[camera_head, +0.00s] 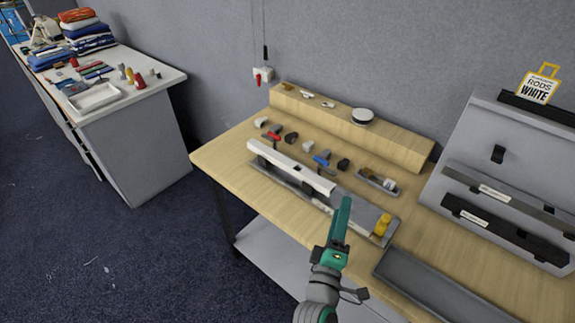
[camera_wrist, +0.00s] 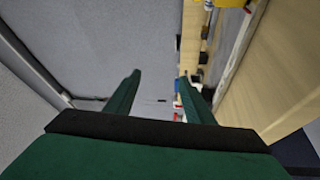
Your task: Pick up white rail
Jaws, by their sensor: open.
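The white rail (camera_head: 290,168) is a long pale bar in the head view. It lies across dark supports above a grey tray (camera_head: 280,180) on the wooden table. My green gripper (camera_head: 343,208) is just in front of the rail's right end, with its fingers pointing up in the picture. In the wrist view the two fingers of my gripper (camera_wrist: 160,82) are apart with nothing between them. A pale strip along the right of the wrist view may be the rail or the tray, but I cannot tell which.
A yellow item (camera_head: 382,225) stands at the tray's right end. Several small parts lie behind the rail, before a wooden step (camera_head: 350,130). A sloped grey panel (camera_head: 480,150) at right holds a silver rail (camera_head: 510,195) and a black rail (camera_head: 500,228). An empty grey tray (camera_head: 440,290) lies front right.

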